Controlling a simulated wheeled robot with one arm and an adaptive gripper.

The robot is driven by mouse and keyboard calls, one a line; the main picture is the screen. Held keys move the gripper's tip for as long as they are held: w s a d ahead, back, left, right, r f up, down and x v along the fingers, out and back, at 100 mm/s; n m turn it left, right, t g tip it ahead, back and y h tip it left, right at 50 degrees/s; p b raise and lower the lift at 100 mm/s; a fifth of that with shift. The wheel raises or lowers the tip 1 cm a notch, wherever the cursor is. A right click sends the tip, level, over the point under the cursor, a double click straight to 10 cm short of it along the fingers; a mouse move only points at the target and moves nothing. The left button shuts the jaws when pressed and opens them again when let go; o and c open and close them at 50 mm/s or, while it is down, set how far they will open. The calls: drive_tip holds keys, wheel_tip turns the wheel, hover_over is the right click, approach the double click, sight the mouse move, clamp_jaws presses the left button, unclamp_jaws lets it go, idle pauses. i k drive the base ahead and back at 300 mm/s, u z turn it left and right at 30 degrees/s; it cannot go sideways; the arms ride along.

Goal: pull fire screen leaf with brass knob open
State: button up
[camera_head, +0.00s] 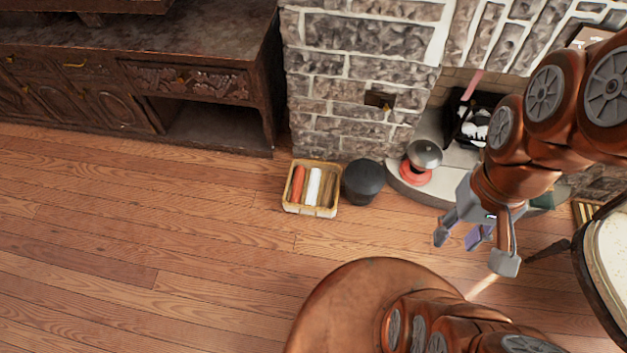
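My gripper (473,250) hangs at the right of the head view, above the wooden floor in front of the hearth. Its grey fingers are spread apart with nothing held between them. I cannot make out a fire screen leaf or a brass knob for certain. My arm covers much of the fireplace's right side and may hide them. The stone fireplace (365,40) is at top centre and right, with a dark holder (458,118) containing black and white pieces in its opening.
A tray (300,210) of coloured rolls and a black bucket (364,180) stand left of the hearth (437,188), which bears a metal bowl on a red base (424,154). A dark-framed cream piece (606,255) is at right. A carved cabinet (190,75) stands left. The left floor is clear.

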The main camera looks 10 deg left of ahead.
sight(474, 106)
drive_tip(key=z, duration=0.8)
drive_tip(key=k, duration=0.55)
drive_tip(key=u, duration=0.7)
drive_tip(key=i, duration=1.2)
drive_tip(key=z, duration=0.8)
drive_tip(key=i, duration=0.25)
drive_tip(key=z, duration=0.3)
